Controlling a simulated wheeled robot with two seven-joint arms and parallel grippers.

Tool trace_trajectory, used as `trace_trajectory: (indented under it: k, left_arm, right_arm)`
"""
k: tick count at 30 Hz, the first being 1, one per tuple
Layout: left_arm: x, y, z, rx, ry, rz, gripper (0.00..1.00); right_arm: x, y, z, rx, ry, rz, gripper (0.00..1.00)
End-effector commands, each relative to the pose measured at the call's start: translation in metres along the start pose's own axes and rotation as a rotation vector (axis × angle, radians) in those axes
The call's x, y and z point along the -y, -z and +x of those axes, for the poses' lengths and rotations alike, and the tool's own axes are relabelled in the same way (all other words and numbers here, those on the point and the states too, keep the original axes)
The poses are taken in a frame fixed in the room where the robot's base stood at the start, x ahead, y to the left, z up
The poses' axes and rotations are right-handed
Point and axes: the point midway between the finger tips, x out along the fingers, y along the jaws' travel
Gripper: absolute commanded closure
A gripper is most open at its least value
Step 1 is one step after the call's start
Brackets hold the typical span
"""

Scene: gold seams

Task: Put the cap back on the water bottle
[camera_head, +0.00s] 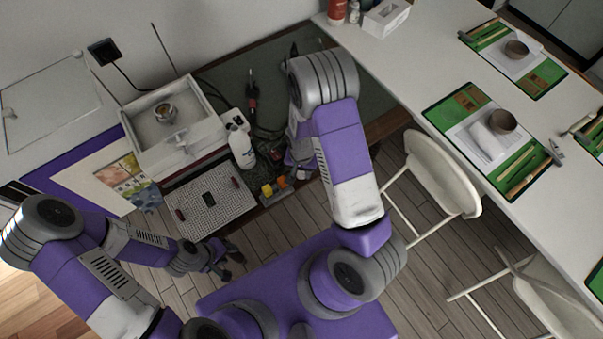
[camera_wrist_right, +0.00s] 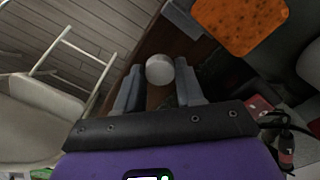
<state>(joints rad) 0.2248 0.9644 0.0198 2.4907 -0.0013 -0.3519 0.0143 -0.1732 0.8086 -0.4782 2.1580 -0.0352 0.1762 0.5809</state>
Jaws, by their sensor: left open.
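The white water bottle (camera_head: 242,150) stands upright on the dark workbench in the head view, left of my right gripper (camera_head: 301,170). A round white cap (camera_wrist_right: 160,69) shows in the right wrist view between the fingertips of my right gripper (camera_wrist_right: 158,75). Small gaps show between the cap and the fingers, so the jaws look open around or just above it. The cap is hidden by my right arm in the head view. My left gripper (camera_head: 230,262) is open and empty over the floor, in front of the perforated plate.
An orange sponge (camera_wrist_right: 240,22) lies near the right gripper, with a yellow block (camera_head: 267,190) beside it in the head view. A perforated white plate (camera_head: 211,202) and a white basin (camera_head: 200,135) are left of the bottle. White chairs (camera_head: 440,178) stand to the right.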

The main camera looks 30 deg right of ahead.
Motion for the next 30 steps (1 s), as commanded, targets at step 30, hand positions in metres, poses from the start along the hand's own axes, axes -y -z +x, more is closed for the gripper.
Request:
trace_trajectory:
  k: [30]
  left_arm:
    - [-0.009,-0.001,-0.024,0.000,0.000,0.000,0.57]
  right_arm:
    - [0.001,0.000,-0.091,-0.002,0.002,-0.001,0.92]
